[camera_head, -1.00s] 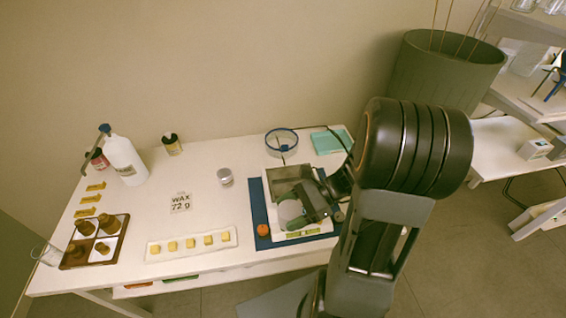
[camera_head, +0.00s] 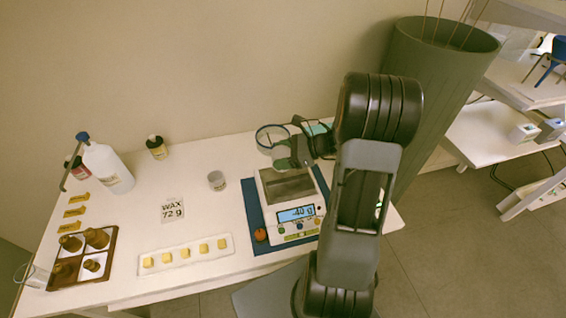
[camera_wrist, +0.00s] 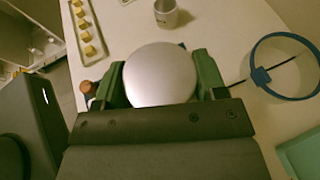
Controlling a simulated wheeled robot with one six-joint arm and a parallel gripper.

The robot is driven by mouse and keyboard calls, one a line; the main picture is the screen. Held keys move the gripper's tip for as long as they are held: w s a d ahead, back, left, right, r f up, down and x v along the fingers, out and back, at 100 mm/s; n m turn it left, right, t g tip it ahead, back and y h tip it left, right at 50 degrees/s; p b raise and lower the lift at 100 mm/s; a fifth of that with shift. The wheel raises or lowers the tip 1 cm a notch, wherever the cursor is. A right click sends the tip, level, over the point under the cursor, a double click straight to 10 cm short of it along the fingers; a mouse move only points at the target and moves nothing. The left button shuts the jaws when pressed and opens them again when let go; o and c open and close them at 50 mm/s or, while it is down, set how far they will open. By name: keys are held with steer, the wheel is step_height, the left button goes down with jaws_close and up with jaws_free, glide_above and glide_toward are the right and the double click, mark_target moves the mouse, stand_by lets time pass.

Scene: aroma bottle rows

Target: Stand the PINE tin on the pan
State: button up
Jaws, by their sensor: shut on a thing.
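In the wrist view, my gripper (camera_wrist: 161,82) is shut on a round tin with a plain silver lid (camera_wrist: 160,73). No label shows on it, so I cannot read whether it is PINE. In the head view, my gripper (camera_head: 292,153) is above the far end of the scale (camera_head: 300,228). The held tin is hard to make out there. The scale's grey metal pan (camera_head: 288,188) looks bare. Its lit display (camera_head: 297,213) seems to read -40 g, the sign being unclear.
A blue mat (camera_head: 254,205) lies under the scale, with an orange ball-like thing (camera_head: 260,234) beside it. A blue hoop (camera_head: 264,139) stands behind.

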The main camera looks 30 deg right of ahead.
mark_target(283, 156)
steer(key=w+f, duration=0.1)
steer(key=w+d+f, duration=0.1)
steer(key=f, duration=0.1)
steer(key=shift+w+d+f, duration=0.1)
steer(key=shift+d, duration=0.1)
steer(key=shift+w+d+f, duration=0.1)
steer(key=shift+f, duration=1.5)
steer(key=shift+f, duration=0.1)
steer(key=o, duration=0.6)
